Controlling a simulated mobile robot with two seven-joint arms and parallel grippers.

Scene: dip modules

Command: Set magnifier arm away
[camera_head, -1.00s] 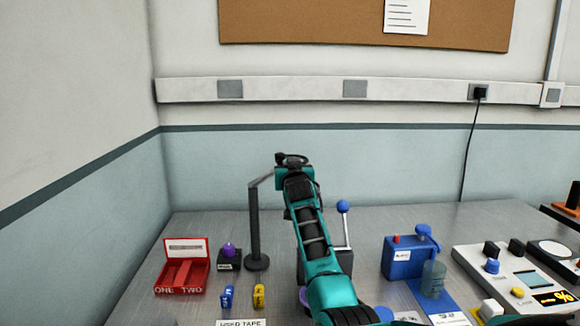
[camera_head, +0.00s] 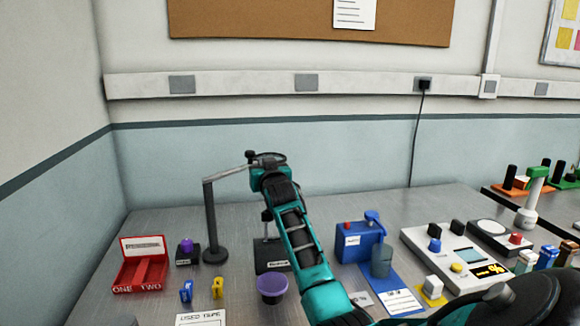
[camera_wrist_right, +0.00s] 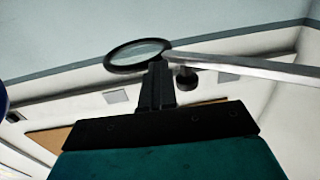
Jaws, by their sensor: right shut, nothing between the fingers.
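The magnifier stands on a dark post (camera_head: 209,222) with a round base at the back left of the bench. Its thin grey arm (camera_head: 230,172) reaches right from the post top to a dark lens ring (camera_head: 270,157). My right gripper (camera_head: 258,162) is at the ring end. In the right wrist view, the shut fingers (camera_wrist_right: 157,80) stand just below the ring (camera_wrist_right: 138,54), with the arm (camera_wrist_right: 245,66) running right and a dark knob (camera_wrist_right: 187,77) under it. Whether the fingers touch the magnifier is unclear. My left gripper is out of view.
A red two-slot box (camera_head: 140,277), a purple-knobbed block (camera_head: 187,252) and small blue and yellow pieces lie left. A purple cup (camera_head: 271,286) and labelled black stand (camera_head: 270,256) sit by my arm. A blue dispenser (camera_head: 355,246) and control panel (camera_head: 455,262) stand right.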

